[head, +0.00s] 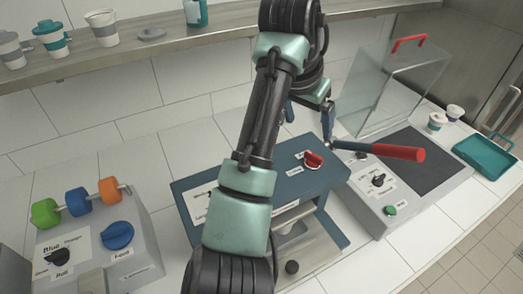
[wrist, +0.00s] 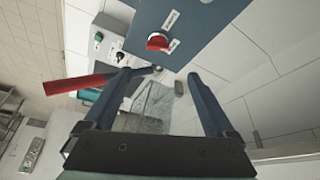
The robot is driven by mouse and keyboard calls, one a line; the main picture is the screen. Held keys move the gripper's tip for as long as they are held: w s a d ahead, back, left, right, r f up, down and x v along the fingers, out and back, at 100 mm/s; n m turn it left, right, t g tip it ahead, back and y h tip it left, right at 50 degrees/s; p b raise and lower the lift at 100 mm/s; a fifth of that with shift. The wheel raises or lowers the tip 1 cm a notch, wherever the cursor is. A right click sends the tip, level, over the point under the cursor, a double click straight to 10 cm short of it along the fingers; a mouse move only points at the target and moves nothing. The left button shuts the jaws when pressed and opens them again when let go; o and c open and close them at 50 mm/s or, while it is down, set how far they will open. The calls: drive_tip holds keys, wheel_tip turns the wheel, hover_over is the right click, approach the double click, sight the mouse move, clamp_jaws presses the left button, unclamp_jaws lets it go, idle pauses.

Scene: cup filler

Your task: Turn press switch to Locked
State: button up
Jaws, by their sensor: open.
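The press (head: 185,187) is a dark blue box in the middle of the counter, partly hidden behind my arm in the head view. Its switch is a red knob (head: 314,160) on the top face, with small white labels beside it. In the wrist view the red knob (wrist: 157,42) shows beyond the fingertips, between two labels too small to read. I cannot tell which label it points at. My gripper (wrist: 160,76) is open and empty, above and apart from the knob.
A red-ended lever (head: 400,152) sticks out to the right of the knob, near my gripper. A grey machine with a clear cover (head: 385,95) stands at right. A grey box with coloured knobs (head: 120,255) is at left. Cups (head: 101,27) stand on the shelf.

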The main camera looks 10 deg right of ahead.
sight(314, 155)
drive_tip(key=p+x, duration=0.1)
drive_tip(key=x, duration=0.3)
drive_tip(key=p+x, duration=0.1)
drive_tip(key=x, duration=0.2)
drive_tip(key=p+x, duration=0.1)
drive_tip(key=x, duration=0.3)
drive_tip(key=shift+s+d+f, duration=0.1)
drive_tip(key=shift+d+f, duration=0.15)
drive_tip(key=shift+d, duration=0.1)
drive_tip(key=shift+w+f, duration=0.2)
drive_tip(key=shift+f, duration=0.4)
drive_tip(key=shift+d, duration=0.1)
drive_tip(key=c, duration=1.4)
drive_tip(key=shift+p, duration=0.3)
